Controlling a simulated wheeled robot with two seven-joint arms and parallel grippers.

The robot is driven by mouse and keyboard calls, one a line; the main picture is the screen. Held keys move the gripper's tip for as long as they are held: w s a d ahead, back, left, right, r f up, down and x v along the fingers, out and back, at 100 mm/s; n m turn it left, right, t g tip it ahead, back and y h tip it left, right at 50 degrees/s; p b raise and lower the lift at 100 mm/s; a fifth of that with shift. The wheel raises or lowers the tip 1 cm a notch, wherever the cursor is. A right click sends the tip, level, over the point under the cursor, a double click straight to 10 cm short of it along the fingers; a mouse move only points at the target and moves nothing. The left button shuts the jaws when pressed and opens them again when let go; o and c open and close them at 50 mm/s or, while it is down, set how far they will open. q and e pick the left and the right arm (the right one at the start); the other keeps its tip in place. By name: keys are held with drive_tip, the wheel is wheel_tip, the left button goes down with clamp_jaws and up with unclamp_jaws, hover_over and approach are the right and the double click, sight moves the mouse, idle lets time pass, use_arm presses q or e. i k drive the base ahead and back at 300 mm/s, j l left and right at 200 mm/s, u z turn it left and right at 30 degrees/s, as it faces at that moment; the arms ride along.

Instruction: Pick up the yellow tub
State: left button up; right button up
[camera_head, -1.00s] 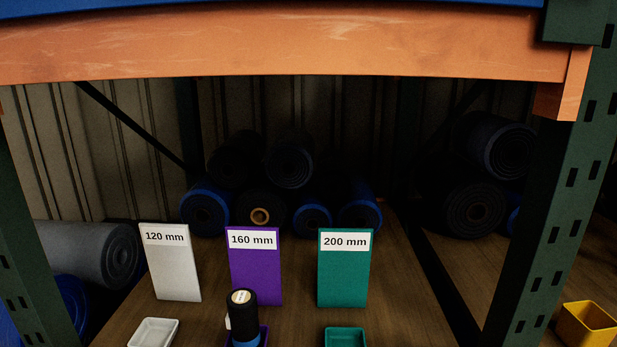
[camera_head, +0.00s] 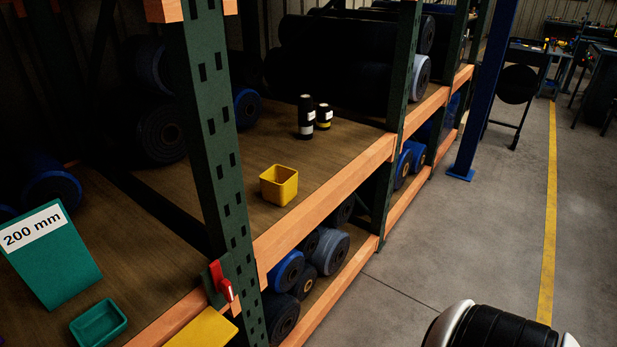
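The yellow tub (camera_head: 279,187) is a small, square, open-topped container. It sits upright on the wooden shelf (camera_head: 330,165), near its orange front beam, to the right of the green rack post. Its inside looks empty. Neither of my grippers shows in this view. A white and black rounded part of my own body shows at the bottom right, well apart from the tub.
The green post (camera_head: 213,150) with a red handle (camera_head: 222,283) stands left of the tub. Two dark bottles (camera_head: 306,117) stand behind it. A teal tray (camera_head: 98,323) and the 200 mm sign (camera_head: 48,252) are at the left. The grey floor (camera_head: 420,250) is clear at the right.

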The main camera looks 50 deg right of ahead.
sight(279, 186)
drive_tip(key=k+j+z, duration=0.1)
drive_tip(key=z, duration=1.2)
drive_tip(key=i+l+u, duration=0.1)
drive_tip(key=i+l, duration=0.15)
